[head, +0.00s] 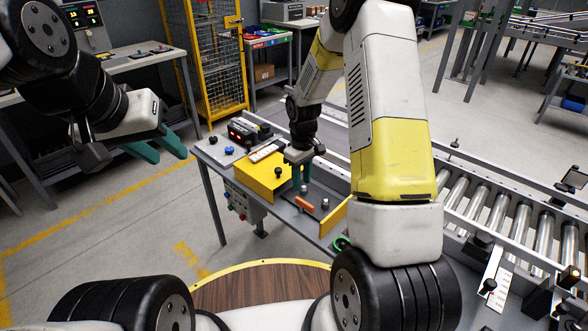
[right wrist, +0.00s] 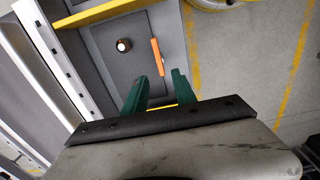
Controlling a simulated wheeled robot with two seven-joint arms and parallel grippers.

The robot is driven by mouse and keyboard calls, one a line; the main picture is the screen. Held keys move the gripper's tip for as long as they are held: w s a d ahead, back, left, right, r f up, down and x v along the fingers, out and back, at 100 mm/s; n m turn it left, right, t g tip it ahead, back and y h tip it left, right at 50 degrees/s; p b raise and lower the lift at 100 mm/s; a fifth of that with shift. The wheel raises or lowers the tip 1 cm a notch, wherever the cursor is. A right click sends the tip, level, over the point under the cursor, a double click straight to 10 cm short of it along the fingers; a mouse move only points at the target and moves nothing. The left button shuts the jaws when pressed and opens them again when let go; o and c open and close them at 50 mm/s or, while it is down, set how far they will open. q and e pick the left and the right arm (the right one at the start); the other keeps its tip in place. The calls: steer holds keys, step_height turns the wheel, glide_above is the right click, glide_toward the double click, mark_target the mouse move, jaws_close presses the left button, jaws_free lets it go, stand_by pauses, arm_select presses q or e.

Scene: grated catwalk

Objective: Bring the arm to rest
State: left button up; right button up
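My right arm reaches out over the workstation in the head view. Its right gripper (head: 301,186) points down above the panel (head: 285,214), with green fingers apart and nothing between them. In the right wrist view, the right gripper (right wrist: 160,78) is open, and an orange bar (right wrist: 157,57) lies just beyond the fingertips. The orange bar (head: 304,204) also shows below the gripper in the head view. My left gripper (head: 172,157) hangs in the air at the left, its green fingers apart and empty.
A yellow plate (head: 262,178) stands beside the right gripper. A round metal knob (right wrist: 123,45) is near the orange bar. A roller conveyor (head: 500,219) runs along the right. A yellow cage (head: 207,60) stands behind. Open floor (head: 130,215) lies below the left gripper.

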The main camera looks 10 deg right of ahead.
steer(key=shift+r, duration=0.15)
steer(key=s+r+m+t, duration=0.2)
steer(key=s+r, duration=0.2)
steer(key=r, duration=0.7)
steer(key=s+r+m+t, duration=0.1)
steer(key=s+r, duration=0.4)
steer(key=r, duration=0.5)
steer(key=s+r+m+t+y, duration=0.1)
steer(key=s+r+m, duration=0.1)
steer(key=s+r, duration=0.2)
steer(key=s+r+m+t+y, duration=0.1)
steer(key=s+r, duration=0.4)
steer(key=s, duration=0.6)
steer(key=shift+s+m+t, duration=0.25)
steer(key=shift+m+t, duration=0.15)
steer(key=shift+t, duration=0.2)
